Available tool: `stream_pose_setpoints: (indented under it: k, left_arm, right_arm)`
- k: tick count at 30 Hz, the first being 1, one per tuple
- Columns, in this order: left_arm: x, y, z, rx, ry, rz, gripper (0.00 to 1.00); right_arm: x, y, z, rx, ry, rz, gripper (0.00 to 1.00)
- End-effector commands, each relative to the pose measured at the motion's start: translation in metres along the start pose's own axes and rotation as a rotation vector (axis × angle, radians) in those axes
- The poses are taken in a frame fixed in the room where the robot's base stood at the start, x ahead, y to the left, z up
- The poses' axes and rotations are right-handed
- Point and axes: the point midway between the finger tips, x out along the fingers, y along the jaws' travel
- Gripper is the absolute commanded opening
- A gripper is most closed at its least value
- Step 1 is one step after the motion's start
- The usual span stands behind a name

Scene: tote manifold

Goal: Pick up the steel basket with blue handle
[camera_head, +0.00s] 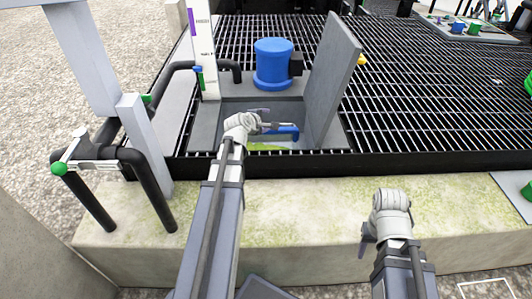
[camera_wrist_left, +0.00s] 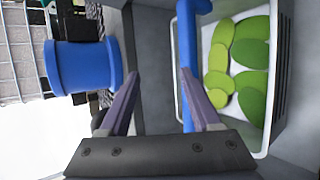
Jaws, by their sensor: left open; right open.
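The basket (camera_wrist_left: 281,75) is a pale open container holding several flat green leaf-like pieces. In the head view it sits low in a recess in the grating, mostly hidden by my left arm. Its blue handle (camera_head: 289,135) crosses above it, and also shows in the left wrist view (camera_wrist_left: 187,45). My left gripper (camera_head: 274,120) is over the recess at the handle. In the left wrist view its fingers (camera_wrist_left: 160,112) are apart, with the handle between them, nearer the right finger. Whether they touch it I cannot tell. My right gripper (camera_head: 367,240) is open, over the concrete ledge's front, away from the basket.
A blue cylindrical unit (camera_head: 272,64) stands just behind the recess. An upright grey panel (camera_head: 332,80) rises at its right, and a white marked post (camera_head: 203,50) at its left. Black pipes with a green-knobbed valve (camera_head: 60,168) are at left. The ledge (camera_head: 300,205) is clear between my arms.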

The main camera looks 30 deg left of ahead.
Motion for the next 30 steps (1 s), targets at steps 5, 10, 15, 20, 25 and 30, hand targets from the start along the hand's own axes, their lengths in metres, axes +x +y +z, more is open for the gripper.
stream_pose_setpoints:
  k: [5,10,15,20,25,30]
  left_arm:
    - [0.018,-0.029,-0.007,0.001,0.000,-0.001,0.65]
    - [0.028,-0.046,-0.011,0.001,0.000,-0.001,0.65]
    - [0.030,-0.048,-0.012,0.001,0.000,-0.001,0.65]
    - [0.033,-0.047,-0.012,0.001,-0.001,-0.001,0.65]
    - [0.052,-0.049,-0.013,0.001,-0.002,-0.001,0.65]
    - [0.084,-0.049,-0.013,0.003,-0.001,-0.001,0.65]
  right_arm:
    - [0.034,-0.003,-0.002,0.002,0.001,0.000,0.50]
    - [0.054,-0.005,-0.004,0.002,0.003,0.000,0.50]
    - [0.057,-0.006,-0.004,0.002,0.003,0.000,0.50]
    - [0.058,-0.006,-0.004,0.002,0.003,0.000,0.50]
    - [0.069,-0.007,-0.005,0.002,0.004,0.000,0.50]
    - [0.086,-0.009,-0.006,0.002,0.005,0.000,0.50]
